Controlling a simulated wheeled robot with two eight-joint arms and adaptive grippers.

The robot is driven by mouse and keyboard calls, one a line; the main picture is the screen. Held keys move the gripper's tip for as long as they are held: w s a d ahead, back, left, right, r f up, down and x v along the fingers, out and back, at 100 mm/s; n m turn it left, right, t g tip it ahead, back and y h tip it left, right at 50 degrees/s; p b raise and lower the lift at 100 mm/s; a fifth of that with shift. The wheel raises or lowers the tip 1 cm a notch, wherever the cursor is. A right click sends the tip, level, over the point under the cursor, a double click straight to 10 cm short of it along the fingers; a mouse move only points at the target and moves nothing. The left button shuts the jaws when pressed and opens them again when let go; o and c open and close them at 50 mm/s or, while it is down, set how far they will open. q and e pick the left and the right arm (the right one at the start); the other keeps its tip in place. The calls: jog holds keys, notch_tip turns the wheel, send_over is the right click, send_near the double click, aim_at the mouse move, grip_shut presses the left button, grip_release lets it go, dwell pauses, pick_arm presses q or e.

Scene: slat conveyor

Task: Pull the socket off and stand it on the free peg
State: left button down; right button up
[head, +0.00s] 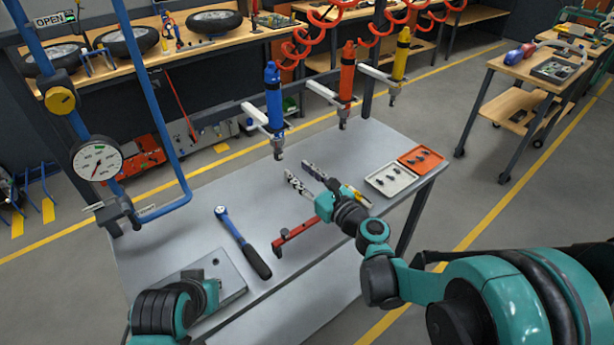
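A ratchet with a blue shaft and black handle (256,262) lies on the grey table, its head (221,212) pointing away from me. I cannot make out a separate socket on the head. A red rail (305,234) lies to its right, with small upright parts near its ends; which is a free peg is too small to tell. My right gripper (298,169) is open and empty above the table, beyond the rail, its two fingers apart and pointing away. My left gripper is mostly hidden behind its own wrist (178,304) at the lower left, by a grey plate.
A grey plate (232,279) lies at the near left of the table (190,222). A white tray (390,181) and an orange tray (421,159) with small parts lie at the right. Blue (273,92), red (347,75) and yellow (401,55) tools hang above the far edge.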

aim_at(281, 157)
jog(key=shift+x, duration=4.3)
grip_shut()
